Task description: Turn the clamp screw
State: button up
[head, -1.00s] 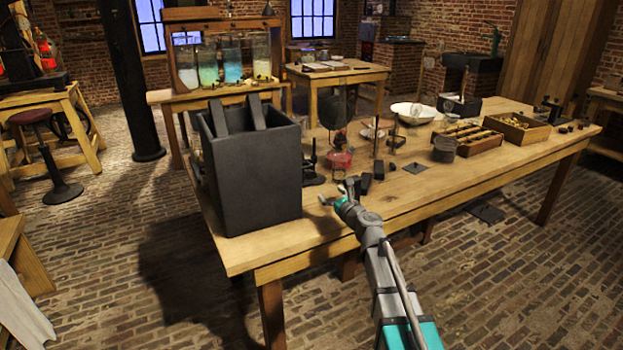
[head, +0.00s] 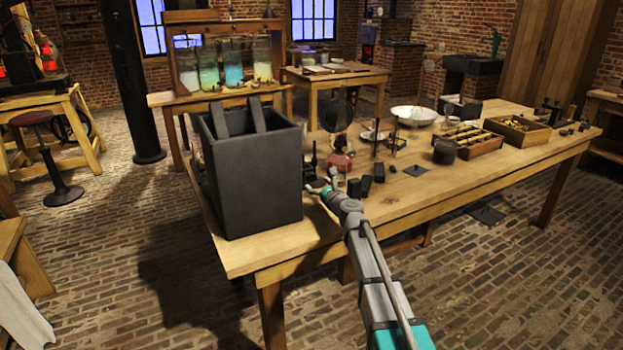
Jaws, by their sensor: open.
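The clamp screw itself is too small to make out from here. A dark upright stand or clamp-like piece (head: 312,160) stands just right of the big dark jar, partly behind my gripper. My gripper (head: 322,184) is open and empty. It is above the table's near side, by the right wall of the jar and in front of the dark piece; whether it touches anything cannot be told. The big dark square jar (head: 260,190) stands on the wooden table (head: 275,247), with two dark slabs (head: 238,119) sticking out of its top.
Small black blocks (head: 360,186) stand just right of my gripper. Behind them are a red-based glass piece (head: 340,160) and thin upright rods (head: 376,137). A dark round pot (head: 444,150) and compartment trays (head: 470,143) lie farther right. The table's front right strip is clear.

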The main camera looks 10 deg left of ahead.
aim_at(313, 179)
jog(key=shift+x, duration=2.75)
jog(key=c, duration=1)
jog(key=shift+d, duration=0.15)
grip_shut()
jog(key=shift+w+n, duration=0.1)
jog(key=shift+n, duration=2.9)
